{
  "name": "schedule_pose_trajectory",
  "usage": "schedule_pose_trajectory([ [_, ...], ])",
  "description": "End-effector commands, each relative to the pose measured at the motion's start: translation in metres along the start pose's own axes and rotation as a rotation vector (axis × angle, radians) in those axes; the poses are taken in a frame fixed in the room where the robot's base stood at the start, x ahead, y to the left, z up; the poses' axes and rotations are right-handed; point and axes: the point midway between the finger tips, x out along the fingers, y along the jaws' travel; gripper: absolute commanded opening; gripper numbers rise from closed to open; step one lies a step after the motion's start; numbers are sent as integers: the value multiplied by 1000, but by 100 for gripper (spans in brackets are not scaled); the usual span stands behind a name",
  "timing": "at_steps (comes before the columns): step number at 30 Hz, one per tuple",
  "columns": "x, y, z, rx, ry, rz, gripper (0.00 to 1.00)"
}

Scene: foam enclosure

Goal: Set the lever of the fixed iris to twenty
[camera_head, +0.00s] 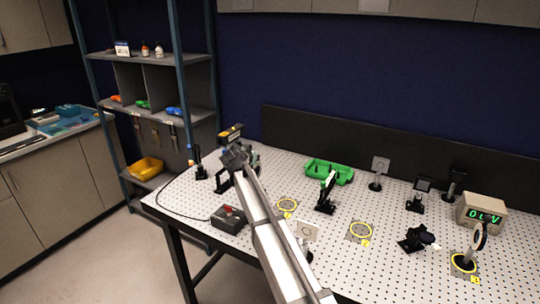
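My arm reaches up from the bottom middle over the pegboard table (395,272). My gripper (236,156) is at the arm's far end, dark and small, close to a black device with a yellow label (230,133); I cannot tell whether they touch or whether the fingers are open. A round, dark-rimmed ring on a post (480,236) stands at the right, inside a yellow floor ring; it may be the iris. A tilted black mount (416,239) sits to its left. No lever or scale marks can be made out on either.
A display box with green digits (481,212) stands at the right. A green tray (329,172), black upright mount (327,193) and red-buttoned box (230,218) stand on the table. Empty yellow rings (360,232) mark clear spots. A shelf rack (161,89) is at back left.

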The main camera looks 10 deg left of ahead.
Motion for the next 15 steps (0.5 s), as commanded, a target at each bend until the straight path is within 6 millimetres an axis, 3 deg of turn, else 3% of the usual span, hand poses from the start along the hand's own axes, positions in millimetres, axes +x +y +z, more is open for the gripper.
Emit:
schedule_pose_trajectory([
  [14,-3,-8,1,-1,-14,-10,0],
  [15,-3,-8,1,-1,-14,-10,37],
])
